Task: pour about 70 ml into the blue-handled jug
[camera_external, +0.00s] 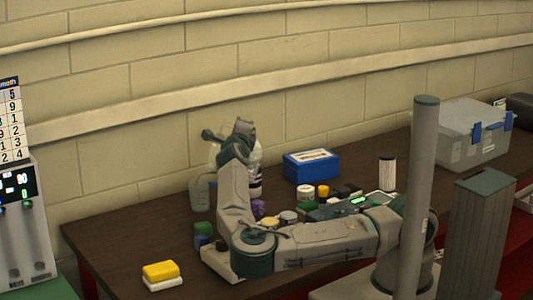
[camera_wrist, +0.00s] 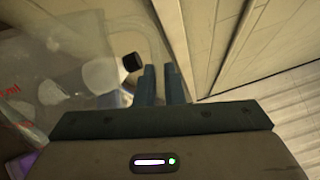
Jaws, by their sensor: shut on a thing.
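My gripper (camera_external: 225,137) is raised over the back left of the bench. It also shows in the wrist view (camera_wrist: 161,84), its two teal fingers close together. It appears shut on a clear jug (camera_wrist: 60,45) with red markings, which fills the left of the wrist view; the grip itself is hard to see. Its clear body also shows faintly beside the gripper in the external view. Another clear jug (camera_external: 201,196) stands on the bench below and left of the gripper. Its handle colour is hard to make out. I cannot see any liquid level or stream.
A white bottle with a black cap (camera_wrist: 103,75) shows through the clear plastic. A blue box (camera_external: 311,166), small jars, a yellow sponge (camera_external: 160,271) and a white filter cylinder (camera_external: 387,172) stand on the bench. A clear bin (camera_external: 468,139) is at right. The wall is close behind.

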